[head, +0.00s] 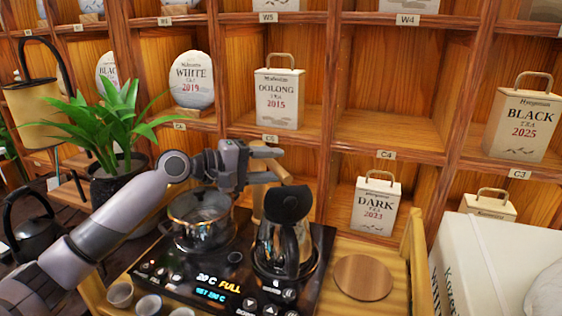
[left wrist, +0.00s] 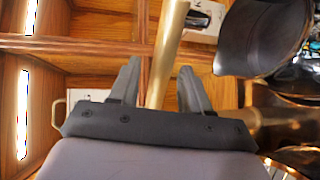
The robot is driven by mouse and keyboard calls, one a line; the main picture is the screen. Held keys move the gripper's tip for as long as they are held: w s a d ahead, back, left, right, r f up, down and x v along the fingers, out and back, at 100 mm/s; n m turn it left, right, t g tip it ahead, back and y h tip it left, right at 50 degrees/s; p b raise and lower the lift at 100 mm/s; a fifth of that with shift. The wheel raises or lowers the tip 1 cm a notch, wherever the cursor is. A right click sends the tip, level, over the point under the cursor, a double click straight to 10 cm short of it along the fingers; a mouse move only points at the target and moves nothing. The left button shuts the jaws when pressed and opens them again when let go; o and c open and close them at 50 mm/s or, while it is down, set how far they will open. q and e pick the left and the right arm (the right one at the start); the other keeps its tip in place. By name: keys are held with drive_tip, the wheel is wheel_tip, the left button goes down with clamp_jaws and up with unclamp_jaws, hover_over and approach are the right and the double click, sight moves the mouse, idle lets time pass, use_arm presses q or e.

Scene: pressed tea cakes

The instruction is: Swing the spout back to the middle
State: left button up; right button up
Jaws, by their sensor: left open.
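The brass spout (head: 263,178) rises behind the black double tea stove (head: 222,262), between the glass pot and the kettle. My left gripper (head: 272,163) is at the spout, with its fingers pointing right. In the left wrist view my left gripper (left wrist: 160,72) is open, and the brass tube of the spout (left wrist: 168,45) runs between its two fingers. I cannot tell whether either finger touches it. The spout's outlet end is hard to make out. My right gripper is not in view.
The glass kettle (head: 284,240) with a black top stands right on the stove, close to the spout. A glass pot (head: 198,222) stands left. A round wooden board (head: 363,277) lies right of the stove. A potted plant (head: 118,140) stands left of my arm. Shelves with tea packages rise behind.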

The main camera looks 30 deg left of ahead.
use_arm(q)
drive_tip(key=shift+x, duration=1.5)
clamp_jaws()
drive_tip(key=shift+s, duration=0.1)
